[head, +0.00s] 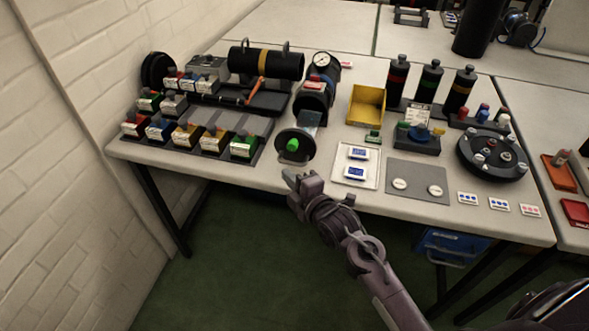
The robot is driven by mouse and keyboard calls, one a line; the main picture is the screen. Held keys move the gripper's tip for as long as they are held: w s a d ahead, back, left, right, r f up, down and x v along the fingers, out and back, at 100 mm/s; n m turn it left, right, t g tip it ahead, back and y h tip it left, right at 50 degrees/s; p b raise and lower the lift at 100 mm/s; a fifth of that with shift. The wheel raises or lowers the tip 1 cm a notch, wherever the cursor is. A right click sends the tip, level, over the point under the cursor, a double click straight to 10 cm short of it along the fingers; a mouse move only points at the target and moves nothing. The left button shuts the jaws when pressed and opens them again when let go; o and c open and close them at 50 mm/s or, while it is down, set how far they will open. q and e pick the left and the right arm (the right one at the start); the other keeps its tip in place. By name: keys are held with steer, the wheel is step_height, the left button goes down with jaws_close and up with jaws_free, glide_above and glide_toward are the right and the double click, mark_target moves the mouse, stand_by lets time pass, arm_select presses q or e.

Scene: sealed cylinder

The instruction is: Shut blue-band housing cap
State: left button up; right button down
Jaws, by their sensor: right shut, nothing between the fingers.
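My left gripper is not in view.
A round gauge (321,59) sits behind the housing. Coloured labelled blocks stand in a rack (210,140) to the left. A yellow bin (366,105), a white tray (341,172) and a dark turntable (466,155) lie to the right. Open floor is in front.

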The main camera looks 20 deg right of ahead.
steer(key=shift+w+d+f, duration=0.2)
steer(key=shift+w+d, duration=0.3)
steer(key=shift+w, duration=0.15)
steer(key=shift+w+d+f, duration=0.15)
steer(key=shift+w+d, duration=0.35)
steer(key=shift+w, duration=0.1)
